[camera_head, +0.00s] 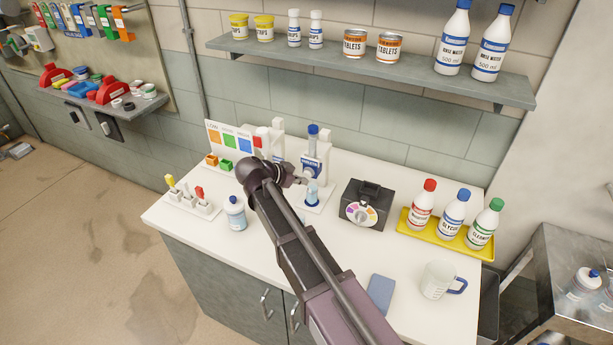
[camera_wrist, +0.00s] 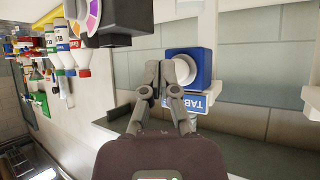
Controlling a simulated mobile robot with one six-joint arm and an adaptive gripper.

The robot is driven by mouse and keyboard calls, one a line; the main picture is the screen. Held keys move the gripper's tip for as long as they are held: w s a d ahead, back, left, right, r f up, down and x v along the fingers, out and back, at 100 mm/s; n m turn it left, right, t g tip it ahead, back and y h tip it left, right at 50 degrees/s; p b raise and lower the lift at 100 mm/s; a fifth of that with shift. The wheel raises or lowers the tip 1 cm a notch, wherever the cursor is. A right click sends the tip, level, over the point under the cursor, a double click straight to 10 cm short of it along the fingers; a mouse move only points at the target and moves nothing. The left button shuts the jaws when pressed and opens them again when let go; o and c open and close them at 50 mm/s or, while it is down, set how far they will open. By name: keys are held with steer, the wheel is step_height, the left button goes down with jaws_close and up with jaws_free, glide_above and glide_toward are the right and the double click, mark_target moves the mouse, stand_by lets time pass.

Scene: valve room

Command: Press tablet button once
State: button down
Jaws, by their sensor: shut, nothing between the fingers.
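The tablet dispenser (camera_head: 311,166) stands at the back of the white counter, a white unit with a blue front and a clear tube on top. In the wrist view its blue block (camera_wrist: 203,62) carries a round pale button (camera_wrist: 184,71) and a blue "TAB…" label (camera_wrist: 195,102). My gripper (camera_head: 300,180) is at the dispenser's front, empty, with its fingers together. In the wrist view my gripper's fingertips (camera_wrist: 162,74) overlap the button's edge; I cannot tell whether they touch it. A small blue container (camera_head: 312,193) stands on the dispenser's white base.
A black device with a coloured dial (camera_head: 362,212) stands right of the dispenser. A yellow tray (camera_head: 449,243) holds bottles farther right. A blue-capped bottle (camera_head: 235,213) stands left of my arm. A shelf (camera_head: 380,72) hangs above. A mug (camera_head: 440,281) is near the front.

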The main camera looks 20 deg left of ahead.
steer(key=shift+s, duration=0.3)
steer(key=shift+s+a, duration=0.2)
steer(key=shift+s, duration=2.25)
